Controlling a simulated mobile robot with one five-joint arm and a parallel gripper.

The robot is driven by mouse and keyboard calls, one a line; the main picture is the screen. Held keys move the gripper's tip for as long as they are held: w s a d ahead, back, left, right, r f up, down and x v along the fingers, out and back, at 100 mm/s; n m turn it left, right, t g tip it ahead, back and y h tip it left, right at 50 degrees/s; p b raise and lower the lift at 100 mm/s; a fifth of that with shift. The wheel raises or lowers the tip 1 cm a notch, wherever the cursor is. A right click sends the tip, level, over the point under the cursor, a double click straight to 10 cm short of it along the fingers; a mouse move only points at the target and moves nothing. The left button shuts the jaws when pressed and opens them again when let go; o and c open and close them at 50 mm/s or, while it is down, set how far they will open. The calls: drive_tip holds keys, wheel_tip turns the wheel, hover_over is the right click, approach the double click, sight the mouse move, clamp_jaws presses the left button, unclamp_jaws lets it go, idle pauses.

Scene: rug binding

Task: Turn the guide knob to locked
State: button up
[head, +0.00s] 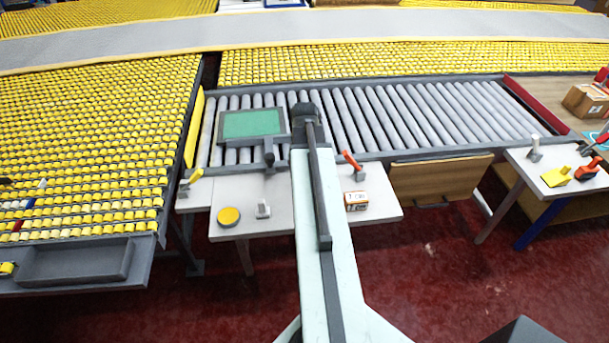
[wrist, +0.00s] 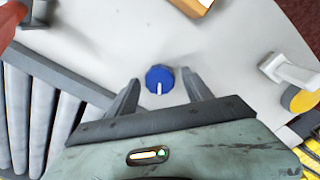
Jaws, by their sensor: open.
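The guide knob (wrist: 160,79) is a round blue knob with a white pointer line, set on a pale worktop (wrist: 100,30). In the wrist view its line points down, toward my gripper's body. No locked mark is readable beside it. My gripper (wrist: 161,78) is open, one finger on each side of the knob, with gaps visible between fingers and knob. I cannot tell the height of the fingertips over the worktop. In the head view my arm hides the knob.
A red lever (head: 351,161), an orange-and-white box (head: 356,201), a white lever (head: 263,210) and a yellow disc (head: 229,216) stand around on the worktop. A green-screened panel (head: 252,123) and a roller conveyor (head: 400,110) lie behind.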

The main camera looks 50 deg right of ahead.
wheel_tip(320, 180, up, 8)
drive_tip(key=p, duration=0.8)
drive_tip(key=shift+f, duration=0.1)
drive_tip(key=w+a+n, duration=0.2)
drive_tip(key=w+a, duration=0.4)
drive_tip(key=a, duration=0.5)
drive_tip(key=w+a+n, duration=0.3)
drive_tip(key=w+a, duration=0.2)
drive_tip(key=a, duration=0.7)
drive_tip(key=a+m, duration=0.6)
drive_tip(key=a, duration=1)
drive_tip(key=shift+s+a, duration=0.3)
drive_tip(key=shift+a, duration=0.05)
